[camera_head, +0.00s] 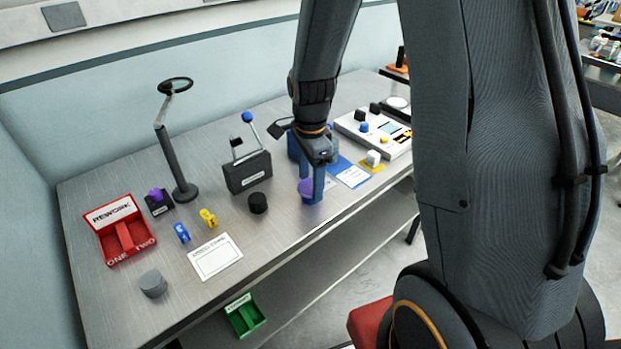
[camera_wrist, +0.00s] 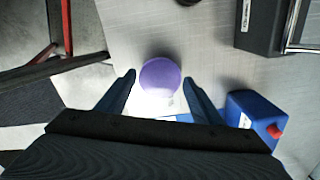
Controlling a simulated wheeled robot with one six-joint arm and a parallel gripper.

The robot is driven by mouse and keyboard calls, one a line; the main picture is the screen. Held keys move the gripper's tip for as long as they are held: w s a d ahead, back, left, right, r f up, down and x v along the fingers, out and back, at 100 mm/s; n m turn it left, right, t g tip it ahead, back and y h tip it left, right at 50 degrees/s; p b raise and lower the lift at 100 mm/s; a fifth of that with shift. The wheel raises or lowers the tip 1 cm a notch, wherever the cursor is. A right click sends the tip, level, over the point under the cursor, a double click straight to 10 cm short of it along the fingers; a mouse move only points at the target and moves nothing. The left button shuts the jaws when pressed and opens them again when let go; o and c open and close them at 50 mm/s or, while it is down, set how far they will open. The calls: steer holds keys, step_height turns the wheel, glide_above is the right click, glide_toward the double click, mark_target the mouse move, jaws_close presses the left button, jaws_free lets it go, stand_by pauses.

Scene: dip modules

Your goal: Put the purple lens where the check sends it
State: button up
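The purple lens (camera_head: 305,188) is at my gripper (camera_head: 312,186), low over the metal bench in the head view, partly hidden by a blue finger. In the wrist view the round purple lens (camera_wrist: 160,76) sits between the two blue fingers of my gripper (camera_wrist: 159,78). A narrow gap shows on each side, so the fingers look open around it. A red REWORK tray (camera_head: 105,213) with sections marked ONE and TWO is at the bench's left. A green bin (camera_head: 245,315) is below the bench front. A pale device (camera_head: 346,124) with a screen and buttons stands at the right.
A magnifier stand (camera_head: 177,165), a black lever press (camera_head: 246,172), a black cylinder (camera_head: 258,203) and a grey cylinder (camera_head: 153,284) stand on the bench. A purple piece (camera_head: 156,195) sits on a black block. A printed card (camera_head: 215,257) lies near the front. A blue box (camera_wrist: 252,115) is close right of my gripper.

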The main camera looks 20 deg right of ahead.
mark_target(311, 186)
steer(key=shift+o, duration=0.9)
steer(key=shift+r, duration=0.5)
step_height(311, 186, up, 10)
steer(key=b, duration=0.3)
steer(key=s+f+n+t, duration=0.1)
steer(key=s+f+n, duration=0.5)
steer(key=s+n, duration=0.5)
steer(key=n, duration=0.6)
steer(key=shift+s+a+t, duration=0.25)
steer(key=shift+a+t, duration=0.05)
steer(key=shift+f, duration=0.3)
